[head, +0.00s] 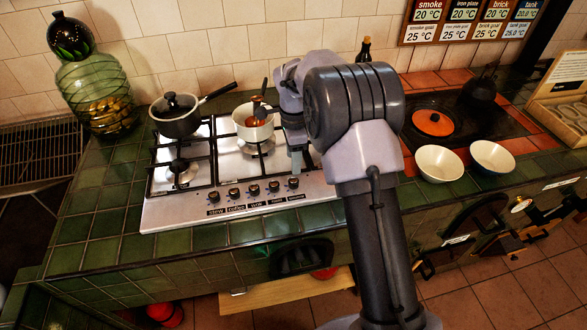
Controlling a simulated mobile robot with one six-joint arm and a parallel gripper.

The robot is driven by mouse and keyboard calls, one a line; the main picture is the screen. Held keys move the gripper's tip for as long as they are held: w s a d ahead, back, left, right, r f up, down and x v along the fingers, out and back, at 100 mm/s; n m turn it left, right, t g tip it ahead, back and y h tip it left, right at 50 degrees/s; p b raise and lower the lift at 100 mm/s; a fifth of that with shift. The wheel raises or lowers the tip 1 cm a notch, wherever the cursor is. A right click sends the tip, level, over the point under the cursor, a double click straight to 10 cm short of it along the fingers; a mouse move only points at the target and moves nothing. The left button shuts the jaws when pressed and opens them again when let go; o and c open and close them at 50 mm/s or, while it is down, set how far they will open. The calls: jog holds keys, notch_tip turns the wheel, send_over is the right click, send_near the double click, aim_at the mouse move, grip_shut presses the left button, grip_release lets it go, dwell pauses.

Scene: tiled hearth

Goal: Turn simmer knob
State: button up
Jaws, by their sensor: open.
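The hob (180,214) has a row of several dark knobs along its front panel. They include a left one (213,197), a middle one (254,190) and a right-end one (293,183). Small black labels sit below them, too small to read surely, so I cannot tell which knob is the simmer knob. My arm partly hides the hob's right edge, and the fingertips are hard to make out.
A dark-lidded saucepan (178,122) stands on the back left burner. A white pot (252,130) stands close left of my gripper.

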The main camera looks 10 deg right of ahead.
notch_tip(320, 180, up, 8)
jog(key=p, duration=0.2)
jog(key=shift+r, duration=0.2)
jog(key=s+a+r+n+t+y+b, duration=0.15)
jog(key=s+r+n, duration=0.25)
jog(key=s+r, duration=0.45)
jog(key=s+a+r+n+t+b, duration=0.15)
jog(key=s+r+n, duration=0.3)
jog(key=s, duration=0.65)
jog(key=s+f+n+t+b, duration=0.1)
jog(key=s+n, duration=0.4)
jog(key=s, duration=0.9)
notch_tip(320, 180, down, 3)
jog(key=shift+a+r+t, duration=0.1)
jog(key=shift+a+t, duration=0.25)
jog(key=shift+t, duration=0.55)
jog(key=shift+s+y, duration=0.1)
jog(key=shift+y, duration=0.15)
